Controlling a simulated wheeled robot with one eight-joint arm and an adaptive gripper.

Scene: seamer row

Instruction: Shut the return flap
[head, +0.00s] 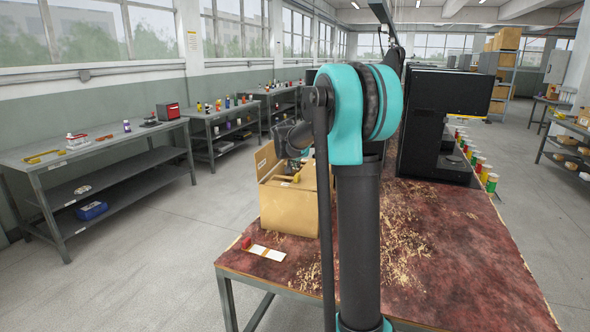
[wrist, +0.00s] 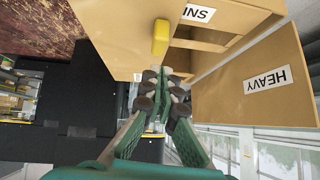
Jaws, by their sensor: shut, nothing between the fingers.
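A tan box (head: 288,210) stands on the worn red table, left of my arm. In the wrist view its tan face (wrist: 140,30) fills the top, with a label reading "INS" and a yellow block-like piece (wrist: 160,38). A dark opening shows beside that piece. A tan flap (wrist: 235,100) labelled "HEAVY" stands out from the box at the right, apart from my fingers. My gripper (wrist: 163,95) is shut and empty, its fingertips close to the box; whether they touch it I cannot tell. In the head view my arm partly hides the box and gripper.
A dark machine (head: 440,120) stands on the red table (head: 450,260) behind my arm, with several coloured spools along the right edge. A white card with a red piece (head: 262,250) lies before the box. Grey benches (head: 100,155) line the left wall; floor between is clear.

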